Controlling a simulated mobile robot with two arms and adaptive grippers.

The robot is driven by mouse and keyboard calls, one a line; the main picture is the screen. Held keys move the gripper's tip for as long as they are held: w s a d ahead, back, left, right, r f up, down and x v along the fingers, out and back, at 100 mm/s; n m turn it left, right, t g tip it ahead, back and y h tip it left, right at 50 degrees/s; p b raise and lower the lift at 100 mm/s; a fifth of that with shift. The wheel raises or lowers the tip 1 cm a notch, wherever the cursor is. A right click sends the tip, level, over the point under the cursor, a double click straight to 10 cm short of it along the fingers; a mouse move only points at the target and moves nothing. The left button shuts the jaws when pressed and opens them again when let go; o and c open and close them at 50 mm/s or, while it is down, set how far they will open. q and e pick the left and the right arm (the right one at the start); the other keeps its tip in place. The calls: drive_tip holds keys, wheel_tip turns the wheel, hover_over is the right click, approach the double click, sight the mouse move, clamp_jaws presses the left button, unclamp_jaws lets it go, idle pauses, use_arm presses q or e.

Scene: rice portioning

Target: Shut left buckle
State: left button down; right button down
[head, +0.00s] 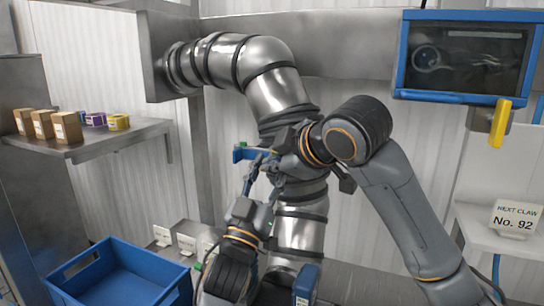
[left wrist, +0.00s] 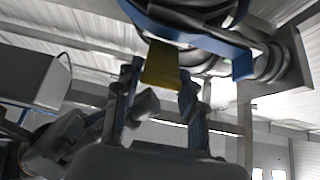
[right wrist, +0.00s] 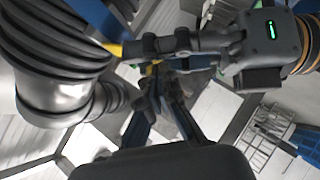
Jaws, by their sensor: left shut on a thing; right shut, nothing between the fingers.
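A blue collar (head: 243,154) sits against the large steel pipe, and its band (left wrist: 243,66) shows close up in the left wrist view. A yellow buckle tab (left wrist: 162,58) hangs from the band. My left gripper (left wrist: 161,82) is shut on this tab, pointing up at it from below. In the head view the tab is hidden by the grippers. My right gripper (right wrist: 166,76) is shut and empty, close beside the left gripper's fingers, in front of the pipe. A bit of yellow (right wrist: 114,48) shows beyond the left fingers in the right wrist view.
The steel pipe (head: 272,92) bends down just behind both grippers. A blue bin (head: 125,275) stands at lower left. A shelf (head: 120,138) with small boxes is at left. A blue-framed screen (head: 465,98) and a sign (head: 515,218) are at right.

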use_arm(q)
drive_tip(key=shift+r, duration=0.15)
use_arm(e)
drive_tip(key=shift+w+f, duration=0.15)
use_arm(q)
drive_tip(key=shift+s+r, duration=0.1)
drive_tip(key=shift+s, duration=0.1)
use_arm(e)
drive_tip(key=shift+w+d+f, duration=0.25)
drive_tip(key=shift+f, duration=0.4)
use_arm(q)
drive_tip(key=c, duration=0.9)
unclamp_jaws()
drive_tip(key=shift+o, duration=0.7)
drive_tip(key=shift+w, duration=0.2)
use_arm(e)
drive_tip(key=shift+w, duration=0.25)
drive_tip(key=shift+s+a+r, duration=0.1)
drive_tip(key=shift+s, duration=0.1)
use_arm(q)
drive_tip(key=shift+f, duration=0.3)
